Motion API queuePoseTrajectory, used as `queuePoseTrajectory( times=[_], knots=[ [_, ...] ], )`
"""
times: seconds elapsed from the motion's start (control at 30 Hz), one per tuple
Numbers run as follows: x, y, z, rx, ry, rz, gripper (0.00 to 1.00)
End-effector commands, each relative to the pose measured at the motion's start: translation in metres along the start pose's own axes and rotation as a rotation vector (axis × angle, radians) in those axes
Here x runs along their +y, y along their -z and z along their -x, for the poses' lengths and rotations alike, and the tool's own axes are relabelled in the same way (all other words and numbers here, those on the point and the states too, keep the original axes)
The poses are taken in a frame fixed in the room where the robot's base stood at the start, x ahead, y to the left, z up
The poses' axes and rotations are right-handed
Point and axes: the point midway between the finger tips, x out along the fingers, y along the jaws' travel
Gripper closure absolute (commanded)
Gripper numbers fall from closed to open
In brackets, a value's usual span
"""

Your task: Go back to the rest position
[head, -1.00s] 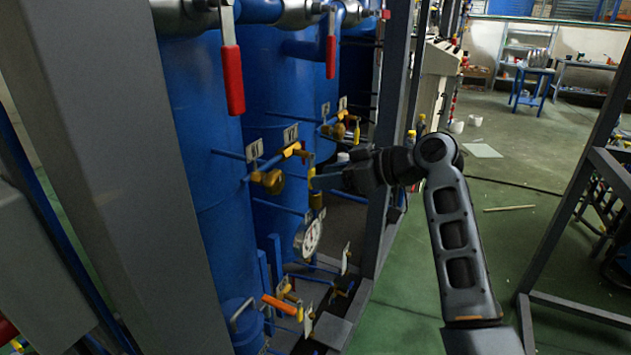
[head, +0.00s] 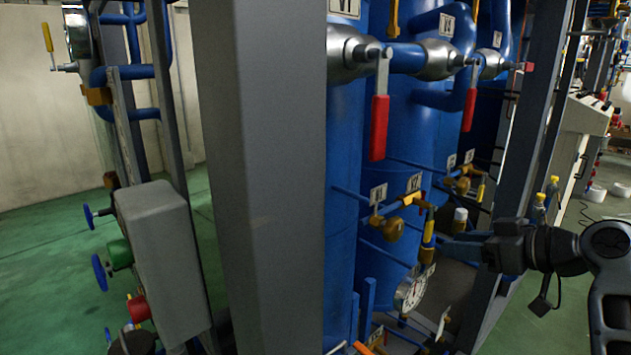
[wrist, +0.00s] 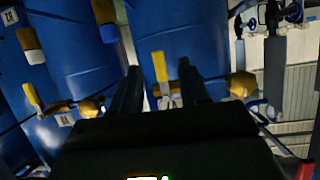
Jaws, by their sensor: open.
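My gripper (head: 452,247) reaches in from the right in the head view, in front of the blue tanks (head: 398,140). Its fingers point left, close to a yellow-handled valve (head: 428,228) on the brass fittings. In the wrist view my gripper (wrist: 157,88) shows two dark fingers spread apart with nothing held between them. A yellow handle (wrist: 160,67) shows beyond the gap between the fingers. I cannot tell whether a finger touches any fitting.
A grey upright post (head: 262,180) stands left of the tanks. Red-handled valves (head: 379,128) hang above the gripper. A round gauge (head: 411,290) sits below it. Another frame post (head: 530,130) stands close by the arm. Green floor (head: 540,325) is open at lower right.

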Motion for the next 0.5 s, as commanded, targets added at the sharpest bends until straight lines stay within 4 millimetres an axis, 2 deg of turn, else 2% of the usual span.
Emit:
queuePoseTrajectory(
  times=[0.03,0.23,0.37,0.5],
  knots=[
    [-0.007,-0.019,-0.005,-0.01,-0.017,-0.029,0.55],
    [-0.04,-0.099,-0.013,-0.032,-0.144,-0.149,0.55],
    [-0.066,-0.148,-0.007,-0.042,-0.231,-0.21,0.55],
    [-0.096,-0.194,0.008,-0.05,-0.32,-0.255,0.55]
  ],
)
